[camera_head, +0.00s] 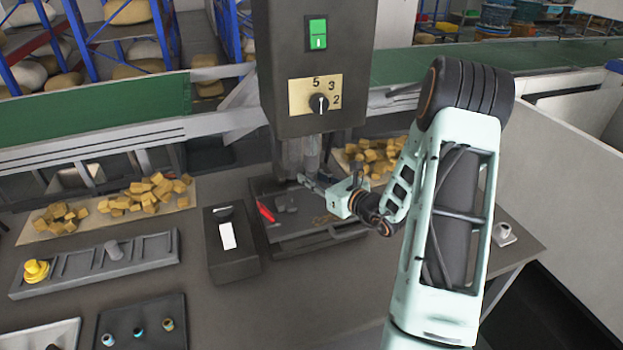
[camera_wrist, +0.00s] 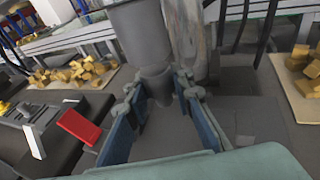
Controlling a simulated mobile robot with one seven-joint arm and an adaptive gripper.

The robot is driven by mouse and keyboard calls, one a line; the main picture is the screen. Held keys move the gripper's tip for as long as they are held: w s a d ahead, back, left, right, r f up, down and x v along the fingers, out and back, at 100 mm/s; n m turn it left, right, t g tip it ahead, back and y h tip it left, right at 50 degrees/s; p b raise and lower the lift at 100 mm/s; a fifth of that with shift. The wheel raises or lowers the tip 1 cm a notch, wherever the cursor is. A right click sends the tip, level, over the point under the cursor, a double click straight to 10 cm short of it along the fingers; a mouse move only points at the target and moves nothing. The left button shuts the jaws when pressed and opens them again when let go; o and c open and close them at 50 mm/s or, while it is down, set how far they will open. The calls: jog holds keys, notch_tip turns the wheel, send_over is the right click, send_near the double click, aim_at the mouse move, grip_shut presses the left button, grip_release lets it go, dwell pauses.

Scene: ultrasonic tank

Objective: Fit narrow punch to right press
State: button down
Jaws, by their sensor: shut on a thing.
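The press (camera_head: 315,60) stands at the centre of the head view, with a green switch and a dial marked 5, 3 and 2. No second press shows. Its grey ram (camera_wrist: 138,32) comes down in the wrist view beside a lighter column (camera_wrist: 186,40). My gripper (camera_head: 306,180) is under the press head; its blue fingers also show in the wrist view (camera_wrist: 160,92). They are shut on a narrow grey punch (camera_wrist: 156,78), which sits directly under the ram, roughly upright. I cannot tell whether punch and ram touch. The press bed (camera_head: 310,238) lies below.
A red lever (camera_head: 265,211) is left of the gripper. A dark box with a white plate (camera_head: 228,262) stands left of the bed. A rack (camera_head: 70,280) holds a yellow piece and a grey piece. Yellow blocks (camera_head: 150,190) lie behind. A black panel (camera_head: 140,335) is in front.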

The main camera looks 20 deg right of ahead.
jog(key=shift+r, duration=0.6)
dwell(1.2)
jog(key=c, duration=1)
grip_release()
jog(key=shift+f, duration=0.1)
jog(key=shift+c, duration=0.2)
jog(key=shift+s, duration=0.1)
jog(key=v, duration=0.9)
